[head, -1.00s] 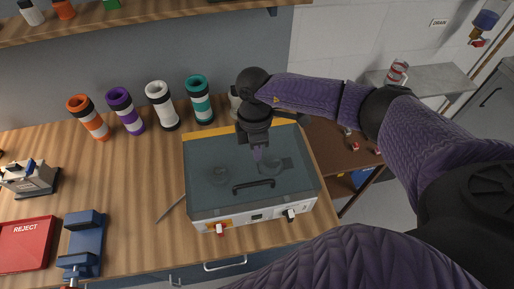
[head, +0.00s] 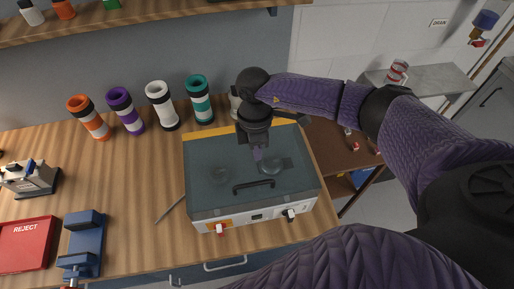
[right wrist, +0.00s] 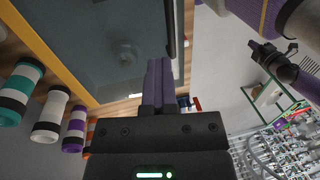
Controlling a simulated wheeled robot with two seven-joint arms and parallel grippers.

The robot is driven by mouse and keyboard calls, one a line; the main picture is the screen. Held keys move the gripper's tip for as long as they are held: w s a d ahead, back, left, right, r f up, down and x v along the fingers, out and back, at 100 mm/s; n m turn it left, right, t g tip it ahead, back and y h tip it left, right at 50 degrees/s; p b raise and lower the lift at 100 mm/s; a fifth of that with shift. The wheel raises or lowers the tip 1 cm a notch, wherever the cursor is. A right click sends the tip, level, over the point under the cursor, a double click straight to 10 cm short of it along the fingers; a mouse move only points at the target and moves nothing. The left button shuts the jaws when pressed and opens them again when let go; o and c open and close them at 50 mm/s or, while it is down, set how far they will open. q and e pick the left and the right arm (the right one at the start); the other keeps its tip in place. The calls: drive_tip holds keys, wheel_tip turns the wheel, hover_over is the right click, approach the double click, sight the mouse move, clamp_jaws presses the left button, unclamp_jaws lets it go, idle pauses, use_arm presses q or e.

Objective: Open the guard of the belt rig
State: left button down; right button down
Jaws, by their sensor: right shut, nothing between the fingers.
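The belt rig (head: 250,215) is a pale box on the wooden bench, with its tinted see-through guard (head: 212,155) lying closed over the top. A black bar handle (head: 254,186) runs along the guard's front part, and round pulleys show dimly through the panel. My right gripper (head: 258,155) points down over the guard, behind the handle and apart from it; its purple fingers are together and empty. In the right wrist view the shut fingers (right wrist: 158,78) overlap the guard's edge (right wrist: 100,45); whether they touch it I cannot tell.
Orange, purple, white and teal banded tubes (head: 126,110) stand behind and left of the rig. A red reject tray (head: 25,243) and a blue fixture (head: 84,240) sit at left. A thin rod (head: 170,209) lies beside the rig. The bench between is clear.

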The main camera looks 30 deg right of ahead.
drive_tip(key=c, duration=0.7)
unclamp_jaws()
drive_tip(key=shift+o, duration=0.2)
